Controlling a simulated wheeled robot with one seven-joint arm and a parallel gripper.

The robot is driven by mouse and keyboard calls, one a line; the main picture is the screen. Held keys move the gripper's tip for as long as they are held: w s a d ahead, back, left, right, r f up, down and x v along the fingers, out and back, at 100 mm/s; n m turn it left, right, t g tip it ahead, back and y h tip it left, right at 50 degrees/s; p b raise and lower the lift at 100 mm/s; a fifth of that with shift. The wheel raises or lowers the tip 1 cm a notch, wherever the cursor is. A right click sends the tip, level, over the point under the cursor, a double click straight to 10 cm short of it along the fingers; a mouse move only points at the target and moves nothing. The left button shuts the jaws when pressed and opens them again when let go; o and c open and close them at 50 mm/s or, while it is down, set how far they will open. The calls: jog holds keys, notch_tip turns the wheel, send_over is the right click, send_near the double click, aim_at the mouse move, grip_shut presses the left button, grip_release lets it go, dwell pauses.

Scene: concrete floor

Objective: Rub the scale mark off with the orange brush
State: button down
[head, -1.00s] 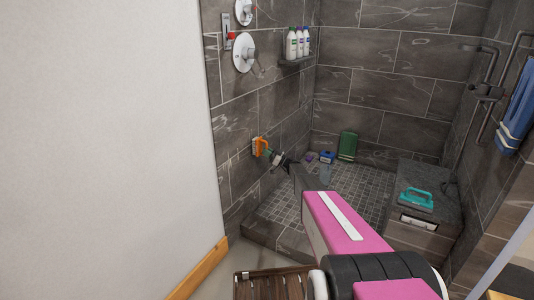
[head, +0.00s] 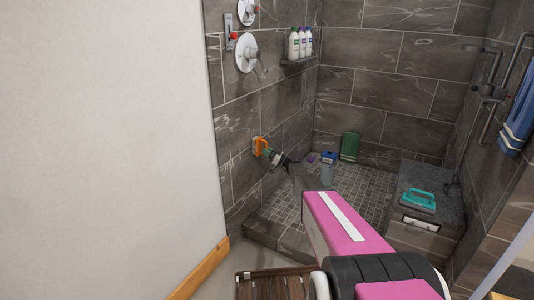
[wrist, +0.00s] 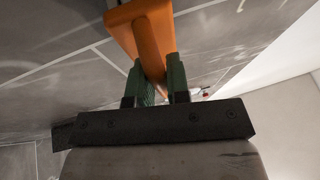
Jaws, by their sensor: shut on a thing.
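The orange brush (head: 260,146) is at the left tiled shower wall, low down, in the head view. My gripper (head: 272,155) is shut on it. In the wrist view the brush's orange handle (wrist: 146,35) sits between the green fingertips of my gripper (wrist: 160,82). The brush's far side faces the grey tile wall and seems to touch it, but the contact is hidden. I cannot make out the scale mark; pale veins run across the tiles, and the brush may cover it.
A tiled bench (head: 432,187) at the right holds a teal-handled brush (head: 418,199). A green container (head: 349,146) and a blue item (head: 329,157) stand at the back of the shower floor. Bottles (head: 300,43) stand on a wall shelf. A wooden slatted piece (head: 275,286) is at the front.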

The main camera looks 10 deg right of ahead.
jog(key=shift+w+a, duration=0.15)
jog(key=shift+a, duration=0.05)
jog(key=shift+r, duration=0.1)
jog(key=shift+r, duration=1.2)
jog(key=shift+a+r, duration=0.1)
jog(key=shift+r, duration=2.75)
jog(key=shift+r, duration=2.65)
jog(key=shift+d, duration=0.25)
jog(key=shift+s+d, duration=0.65)
jog(key=shift+d, duration=0.1)
